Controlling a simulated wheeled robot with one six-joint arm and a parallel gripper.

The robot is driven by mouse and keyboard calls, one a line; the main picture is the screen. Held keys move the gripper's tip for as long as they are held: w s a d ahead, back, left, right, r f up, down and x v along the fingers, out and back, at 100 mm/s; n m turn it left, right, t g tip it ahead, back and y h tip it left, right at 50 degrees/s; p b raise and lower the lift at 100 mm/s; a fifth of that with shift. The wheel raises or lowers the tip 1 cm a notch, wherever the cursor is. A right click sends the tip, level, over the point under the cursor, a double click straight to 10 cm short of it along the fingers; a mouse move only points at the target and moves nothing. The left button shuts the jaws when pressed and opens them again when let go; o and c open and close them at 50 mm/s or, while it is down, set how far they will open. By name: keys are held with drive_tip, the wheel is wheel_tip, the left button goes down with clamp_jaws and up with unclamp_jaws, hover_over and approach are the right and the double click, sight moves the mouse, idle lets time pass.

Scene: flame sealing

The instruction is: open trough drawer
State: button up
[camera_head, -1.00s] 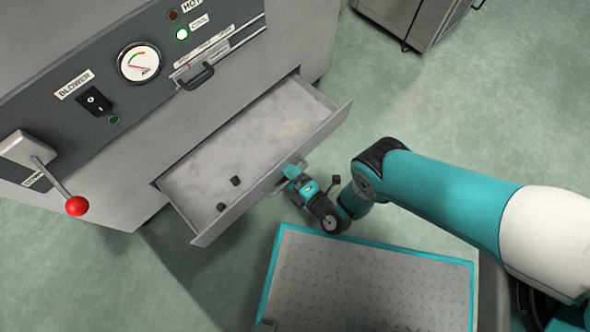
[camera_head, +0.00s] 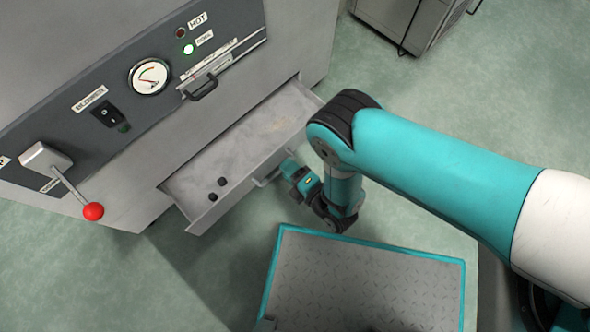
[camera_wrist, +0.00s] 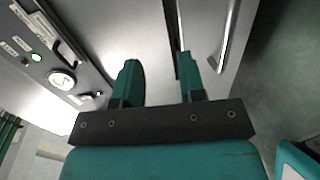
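The trough drawer (camera_head: 225,205) is part-way out of the grey machine, with dark lumps (camera_head: 217,188) inside. Its front handle (camera_head: 266,180) is a thin bar, and it shows in the wrist view as a bright bar (camera_wrist: 230,38). My gripper (camera_head: 290,170) is just outside the drawer front, close to the handle's right end. In the wrist view my gripper (camera_wrist: 158,65) has its two green fingers apart with nothing held between them. The handle lies to the right of the right finger, not between the fingers. I cannot tell whether a finger touches the drawer.
The machine panel carries a gauge (camera_head: 150,77), a blower switch (camera_head: 107,114), a red-knobbed lever (camera_head: 92,211) and a small hatch handle (camera_head: 202,90). A teal-rimmed platform (camera_head: 370,285) lies below my arm. A grey cabinet (camera_head: 412,20) stands at the top. Green floor is clear at right.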

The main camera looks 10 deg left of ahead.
wheel_tip(320, 180, up, 7)
drive_tip(key=w+p, duration=0.1)
drive_tip(key=p, duration=0.1)
drive_tip(key=shift+w+d+m+h, duration=0.2)
drive_tip(key=shift+d+m+h, duration=0.1)
